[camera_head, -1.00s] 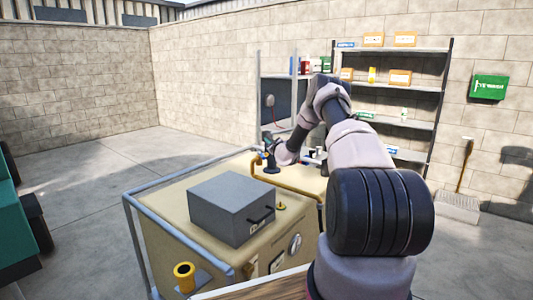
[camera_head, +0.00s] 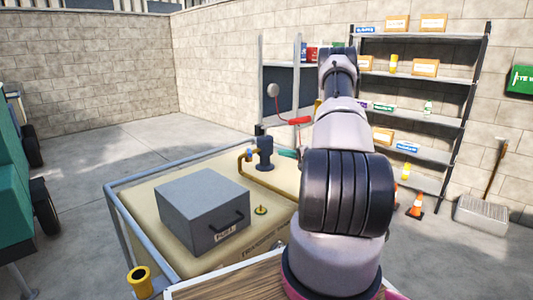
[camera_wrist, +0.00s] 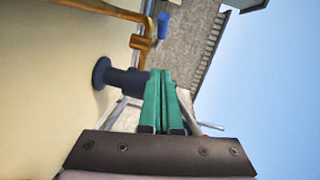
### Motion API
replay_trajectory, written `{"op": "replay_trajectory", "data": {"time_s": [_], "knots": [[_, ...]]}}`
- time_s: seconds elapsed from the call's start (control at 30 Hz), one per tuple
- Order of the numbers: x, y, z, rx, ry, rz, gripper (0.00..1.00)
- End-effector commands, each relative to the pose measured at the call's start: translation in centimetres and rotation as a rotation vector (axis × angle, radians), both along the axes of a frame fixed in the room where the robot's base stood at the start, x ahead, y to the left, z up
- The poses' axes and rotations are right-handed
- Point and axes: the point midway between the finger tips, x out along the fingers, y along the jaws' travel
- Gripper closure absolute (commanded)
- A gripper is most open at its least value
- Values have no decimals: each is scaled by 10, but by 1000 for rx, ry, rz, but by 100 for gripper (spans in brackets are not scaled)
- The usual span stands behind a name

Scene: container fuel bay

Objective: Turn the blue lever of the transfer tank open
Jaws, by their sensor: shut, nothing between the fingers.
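The tan transfer tank (camera_head: 160,222) stands inside a grey-blue rail frame. A dark blue-grey pump fitting (camera_head: 264,152) rises from its far end, with an orange-yellow pipe (camera_head: 243,165) beside it. In the wrist view, the blue lever (camera_wrist: 164,25) sits at the orange pipe's fitting, above the dark fitting (camera_wrist: 125,80). My gripper (camera_wrist: 160,73) has green fingers, shut and empty. They point up the wrist picture, just right of the dark fitting and below the blue lever, apart from the lever. In the head view, a fingertip shows beside the fitting; my arm hides the rest.
A grey box (camera_head: 200,210) with a black handle and a brass cap (camera_head: 261,210) sit on the tank top. A red handle (camera_head: 299,121) hangs behind. Shelves (camera_head: 425,118) stand at the back right, with an orange cone (camera_head: 416,206) near. Floor at the left is open.

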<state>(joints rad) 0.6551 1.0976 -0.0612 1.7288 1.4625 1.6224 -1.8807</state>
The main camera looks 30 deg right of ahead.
Motion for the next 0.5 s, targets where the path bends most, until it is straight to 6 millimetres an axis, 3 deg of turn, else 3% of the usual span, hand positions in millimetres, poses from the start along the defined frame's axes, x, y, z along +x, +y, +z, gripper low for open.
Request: {"op": "replay_trajectory", "data": {"time_s": [0.5], "knots": [[88, 48, -14, 2, 0, 3, 100]]}}
